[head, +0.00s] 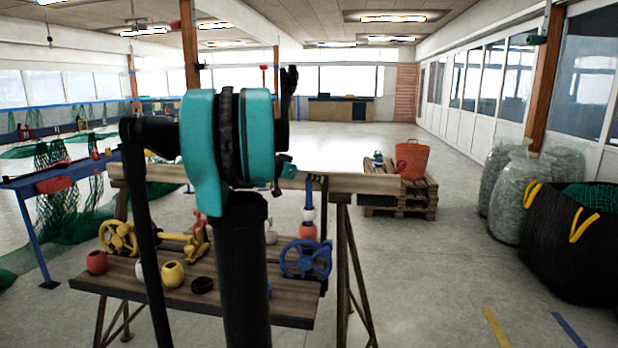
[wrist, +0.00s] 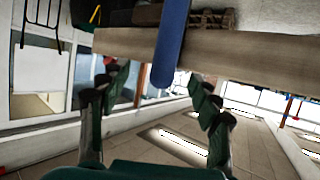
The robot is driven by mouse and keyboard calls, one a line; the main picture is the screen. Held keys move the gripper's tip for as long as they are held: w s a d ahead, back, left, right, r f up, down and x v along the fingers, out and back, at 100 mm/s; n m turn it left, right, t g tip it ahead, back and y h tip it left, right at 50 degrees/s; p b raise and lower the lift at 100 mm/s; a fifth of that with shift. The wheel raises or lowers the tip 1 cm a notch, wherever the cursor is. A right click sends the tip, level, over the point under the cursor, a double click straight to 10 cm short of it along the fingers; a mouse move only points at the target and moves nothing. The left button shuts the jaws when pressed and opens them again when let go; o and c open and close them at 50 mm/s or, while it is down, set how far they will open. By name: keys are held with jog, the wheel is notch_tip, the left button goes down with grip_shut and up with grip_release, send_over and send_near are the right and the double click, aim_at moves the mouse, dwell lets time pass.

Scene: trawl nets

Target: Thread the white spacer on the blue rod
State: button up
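My gripper (wrist: 165,92) is open and empty in the wrist view, its two dark green fingers well apart. A blue rod (wrist: 172,42) crosses in front of a wooden beam there, and its rounded end shows between the fingers; I cannot tell how far it is from them. In the head view a blue upright piece (head: 308,190) stands by the beam, with a white piece (head: 309,214) and an orange float (head: 308,231) below it. Another whitish round piece (head: 140,270) sits on the bench, partly hidden by my arm. I cannot tell which white piece is the spacer.
The wooden bench (head: 220,308) holds a red float (head: 97,262), a yellow float (head: 172,274), a black ring (head: 202,285), a yellow wheel (head: 118,238) and a blue handwheel (head: 306,260). The beam (head: 370,184) runs behind it.

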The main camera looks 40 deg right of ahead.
jog(key=shift+a, duration=0.1)
jog(key=v, duration=1.1)
jog(key=shift+a+r, duration=0.15)
jog(key=shift+a, duration=0.25)
dwell(1.5)
